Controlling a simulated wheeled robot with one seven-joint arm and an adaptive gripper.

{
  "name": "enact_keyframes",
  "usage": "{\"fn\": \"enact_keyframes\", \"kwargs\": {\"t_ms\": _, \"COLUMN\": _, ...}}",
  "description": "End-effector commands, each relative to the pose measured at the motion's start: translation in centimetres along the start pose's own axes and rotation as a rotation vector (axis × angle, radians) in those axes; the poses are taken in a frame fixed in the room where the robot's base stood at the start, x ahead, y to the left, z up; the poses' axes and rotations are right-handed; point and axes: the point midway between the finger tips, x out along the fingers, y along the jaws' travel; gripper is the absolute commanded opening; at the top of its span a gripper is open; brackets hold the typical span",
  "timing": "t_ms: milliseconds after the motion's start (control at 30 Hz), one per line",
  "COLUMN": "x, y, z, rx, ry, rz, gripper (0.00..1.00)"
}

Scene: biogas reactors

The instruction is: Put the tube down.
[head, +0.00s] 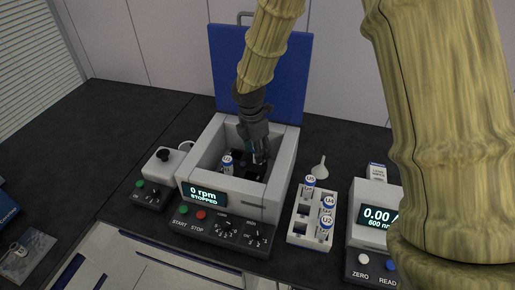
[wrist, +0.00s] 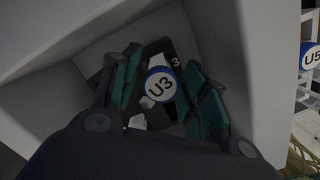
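The tube marked U3 (wrist: 160,86) has a blue-rimmed white cap and shows in the wrist view between the green-padded fingers of my gripper (wrist: 162,78). A dark rotor with a slot marked 3 (wrist: 176,62) lies below. Whether the tube's bottom rests in a slot is hidden.
Another blue-capped tube (head: 227,164) stands in the chamber's left part. The blue lid (head: 262,75) is up; the display (head: 206,195) reads 0 rpm, stopped. To the right, a white rack (head: 299,228) holds U5, U4 and U2, beside a photometer (head: 377,216). The chamber walls are close around my gripper.

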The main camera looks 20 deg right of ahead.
Motion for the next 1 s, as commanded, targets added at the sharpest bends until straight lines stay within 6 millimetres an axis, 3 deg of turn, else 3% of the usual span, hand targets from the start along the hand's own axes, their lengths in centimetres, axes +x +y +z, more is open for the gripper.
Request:
{"fn": "enact_keyframes", "kwargs": {"t_ms": 467, "x": -0.9, "y": 0.0, "z": 0.1, "rx": 0.0, "ry": 0.0, "rz": 0.001, "gripper": 0.49}}
{"fn": "enact_keyframes", "kwargs": {"t_ms": 1000, "x": -9.0, "y": 0.1, "z": 0.0, "rx": 0.001, "ry": 0.001, "rz": 0.003, "gripper": 0.49}}
